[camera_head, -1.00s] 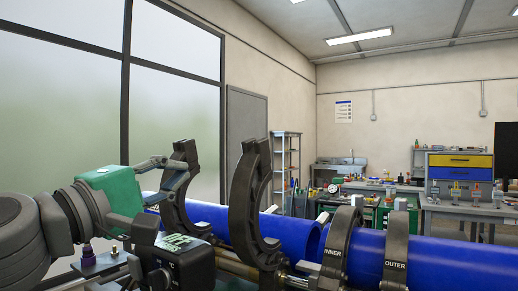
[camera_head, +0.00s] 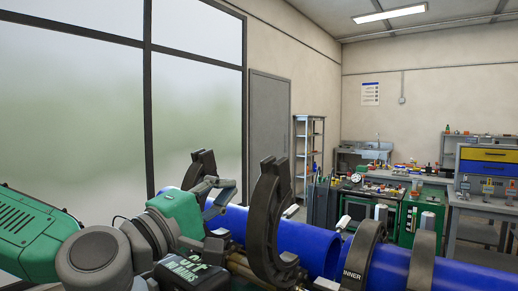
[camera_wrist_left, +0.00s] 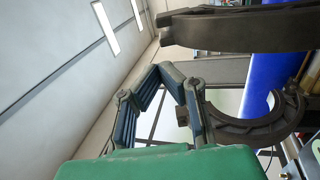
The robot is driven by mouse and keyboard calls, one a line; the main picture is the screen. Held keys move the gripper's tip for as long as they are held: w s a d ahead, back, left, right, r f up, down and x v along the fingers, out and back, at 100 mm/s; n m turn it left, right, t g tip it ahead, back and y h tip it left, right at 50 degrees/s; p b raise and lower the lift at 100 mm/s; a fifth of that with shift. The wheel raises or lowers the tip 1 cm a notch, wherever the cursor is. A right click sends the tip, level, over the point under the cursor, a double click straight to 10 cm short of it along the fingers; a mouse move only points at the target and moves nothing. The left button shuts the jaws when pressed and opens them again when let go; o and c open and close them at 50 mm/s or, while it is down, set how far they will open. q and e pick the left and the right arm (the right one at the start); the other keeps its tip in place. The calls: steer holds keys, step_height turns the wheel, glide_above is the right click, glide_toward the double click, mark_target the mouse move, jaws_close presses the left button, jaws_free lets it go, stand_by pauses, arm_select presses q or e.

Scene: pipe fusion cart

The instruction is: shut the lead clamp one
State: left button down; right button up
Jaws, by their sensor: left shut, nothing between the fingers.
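Two dark clamps stand with their curved upper halves raised open around the blue pipe (camera_head: 300,240). The far-left one (camera_head: 203,160) is partly behind my left gripper, and the nearer one (camera_head: 267,215) rises to its right. I cannot tell which is lead clamp one. My left gripper (camera_head: 222,184), green-bodied with grey fingers, is shut and empty in front of the far-left clamp. In the left wrist view, its fingertips (camera_wrist_left: 170,74) come together below a raised dark clamp half (camera_wrist_left: 235,30), with a curved dark clamp part (camera_wrist_left: 255,130) to their right. Contact cannot be told. My right gripper is not seen.
Closed clamps, one marked INNER (camera_head: 359,262), hold the pipe further right. A dark machine block (camera_head: 190,272) sits below my left wrist. A green tool cabinet (camera_head: 420,215) and workbenches stand behind. Open air lies above the clamps.

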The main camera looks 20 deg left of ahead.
mark_target(268, 164)
arm_select(q)
steer(key=p+x, duration=0.1)
steer(key=x, duration=0.1)
steer(key=p+x, duration=0.1)
steer(key=x, duration=0.2)
steer(key=p+x, duration=0.2)
steer(key=x, duration=0.1)
steer(key=shift+d, duration=0.3)
steer(key=shift+w+d+r, duration=0.1)
steer(key=shift+w+r, duration=0.05)
steer(key=shift+w, duration=0.45)
steer(key=shift+w+d, duration=0.1)
steer(key=shift+w+d+r, duration=0.1)
steer(key=shift+d, duration=0.05)
